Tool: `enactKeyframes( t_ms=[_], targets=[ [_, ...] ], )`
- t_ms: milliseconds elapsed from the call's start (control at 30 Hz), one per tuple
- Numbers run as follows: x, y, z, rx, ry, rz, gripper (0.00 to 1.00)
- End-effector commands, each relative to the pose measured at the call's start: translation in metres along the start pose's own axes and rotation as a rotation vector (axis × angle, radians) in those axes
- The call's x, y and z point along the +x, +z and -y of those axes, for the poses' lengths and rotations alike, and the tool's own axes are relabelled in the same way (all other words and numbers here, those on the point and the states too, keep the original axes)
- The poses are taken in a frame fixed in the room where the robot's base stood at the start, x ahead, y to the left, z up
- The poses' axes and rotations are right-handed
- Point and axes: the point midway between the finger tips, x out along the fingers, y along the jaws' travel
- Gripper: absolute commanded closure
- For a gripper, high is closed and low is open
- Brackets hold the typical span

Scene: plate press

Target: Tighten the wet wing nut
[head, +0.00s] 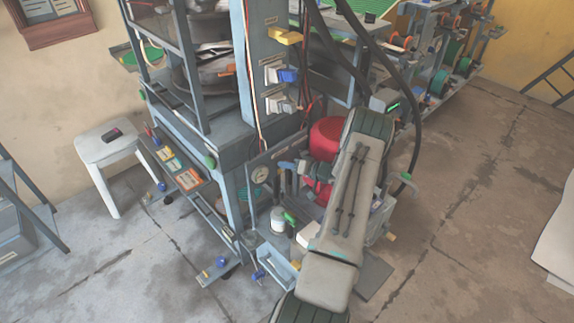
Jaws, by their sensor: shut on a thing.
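My arm reaches up across the lower right of the machine in the head view, and its broad pale link covers what lies behind it. I cannot pick out my gripper; it seems hidden behind the arm or among the parts beside it. I cannot make out a wing nut for certain, nor any wetness on one. The press frame (229,188) stands in the middle, with a round gauge (261,175) on its lower side. Small grey and dark fittings crowd the space between the gauge and my arm. A red rounded tank (325,138) shows partly behind my arm.
A white stool (105,143) stands left. Another machine (440,60) stands behind right. Floor is open at right.

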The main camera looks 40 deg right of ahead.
Motion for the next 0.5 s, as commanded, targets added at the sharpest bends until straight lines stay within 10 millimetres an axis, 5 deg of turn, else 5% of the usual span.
enactKeyframes(
  t_ms=[500],
  targets=[
    [-0.0003,-0.0006,-0.0013,0.095,-0.038,-0.002,1.0]
  ],
)
